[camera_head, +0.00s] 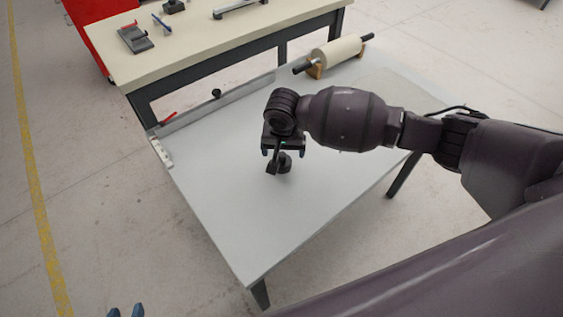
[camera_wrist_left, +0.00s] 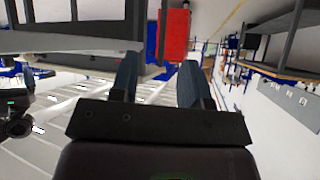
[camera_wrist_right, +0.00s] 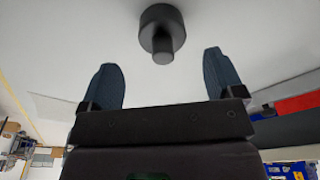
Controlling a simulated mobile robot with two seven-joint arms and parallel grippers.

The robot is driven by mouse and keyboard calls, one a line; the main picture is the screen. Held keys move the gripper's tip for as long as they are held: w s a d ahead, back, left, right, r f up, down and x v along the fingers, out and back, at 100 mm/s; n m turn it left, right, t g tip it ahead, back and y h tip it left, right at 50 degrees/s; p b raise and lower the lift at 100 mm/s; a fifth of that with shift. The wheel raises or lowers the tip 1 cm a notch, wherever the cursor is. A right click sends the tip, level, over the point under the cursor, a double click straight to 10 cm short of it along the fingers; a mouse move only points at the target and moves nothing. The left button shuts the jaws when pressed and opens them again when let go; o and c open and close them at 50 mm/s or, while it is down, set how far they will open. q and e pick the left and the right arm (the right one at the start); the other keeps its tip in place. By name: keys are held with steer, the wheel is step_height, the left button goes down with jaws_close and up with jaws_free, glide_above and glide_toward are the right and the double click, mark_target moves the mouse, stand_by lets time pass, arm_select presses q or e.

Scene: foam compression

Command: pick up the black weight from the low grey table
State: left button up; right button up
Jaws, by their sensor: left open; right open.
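The black weight (camera_head: 285,165) stands on the low grey table (camera_head: 235,210), partly hidden below my right gripper (camera_head: 283,152) in the head view. In the right wrist view the weight (camera_wrist_right: 161,27) shows a round body and a narrower knob that points toward my right gripper (camera_wrist_right: 160,62). My right gripper is open and empty, its fingers spread to either side of the knob's line and short of it. My left gripper (camera_head: 126,311) shows only its fingertips at the bottom left. It is open and empty in the left wrist view (camera_wrist_left: 157,68), away from the table.
A roller on wooden supports (camera_head: 335,54) lies at the grey table's far end. A metal rule or bar (camera_head: 215,101) runs along its left back edge. A cream workbench (camera_head: 205,43) with small tools stands behind. The table's near part is clear.

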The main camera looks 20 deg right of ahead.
mark_target(282, 154)
steer(key=f, duration=0.2)
steer(key=f+b, duration=0.1)
steer(key=f, duration=0.2)
steer(key=shift+w+f+b, duration=0.3)
steer(key=shift+w+b, duration=0.1)
steer(key=shift+r, duration=0.1)
steer(key=c, duration=1.4)
steer(key=shift+r, duration=0.1)
